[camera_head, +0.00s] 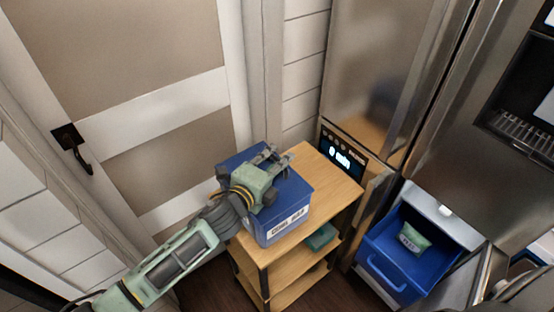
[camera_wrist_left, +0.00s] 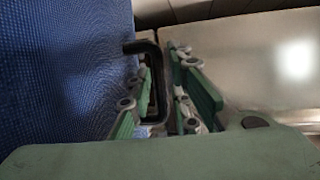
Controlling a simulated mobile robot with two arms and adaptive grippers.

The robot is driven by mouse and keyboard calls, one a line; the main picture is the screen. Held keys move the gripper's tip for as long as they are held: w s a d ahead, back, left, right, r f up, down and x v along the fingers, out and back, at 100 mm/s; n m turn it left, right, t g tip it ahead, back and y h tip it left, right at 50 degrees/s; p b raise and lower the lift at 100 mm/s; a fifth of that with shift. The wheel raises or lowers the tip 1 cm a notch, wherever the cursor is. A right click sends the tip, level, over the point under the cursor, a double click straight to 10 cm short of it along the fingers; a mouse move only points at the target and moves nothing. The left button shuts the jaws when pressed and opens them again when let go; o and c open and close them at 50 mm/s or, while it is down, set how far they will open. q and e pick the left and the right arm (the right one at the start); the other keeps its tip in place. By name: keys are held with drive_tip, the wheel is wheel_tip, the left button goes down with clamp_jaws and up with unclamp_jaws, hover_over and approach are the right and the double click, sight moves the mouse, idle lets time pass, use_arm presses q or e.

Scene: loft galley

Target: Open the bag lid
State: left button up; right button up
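The blue bag (camera_head: 285,205), with a white "COOL BAG" label on its front, stands upright on the wooden cart. Its lid (camera_head: 236,164) lies flat and closed on top. My left gripper (camera_head: 272,157) is over the far right part of the lid and hides some of it. In the left wrist view, a black loop handle (camera_wrist_left: 159,85) stands out from the blue woven lid (camera_wrist_left: 60,70). The fingers of the left gripper (camera_wrist_left: 163,75) lie on either side of the handle's bar, closed on it. My right gripper is not in view.
The wooden cart (camera_head: 335,180) has bare top at the right and a green item (camera_head: 321,237) on a lower shelf. A steel fridge (camera_head: 385,60) stands behind. A blue drawer (camera_head: 385,270) with a green packet (camera_head: 413,238) is open at the right. A door (camera_head: 150,100) is at the left.

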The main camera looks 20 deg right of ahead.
use_arm(q)
clamp_jaws()
drive_tip(key=shift+f, duration=0.1)
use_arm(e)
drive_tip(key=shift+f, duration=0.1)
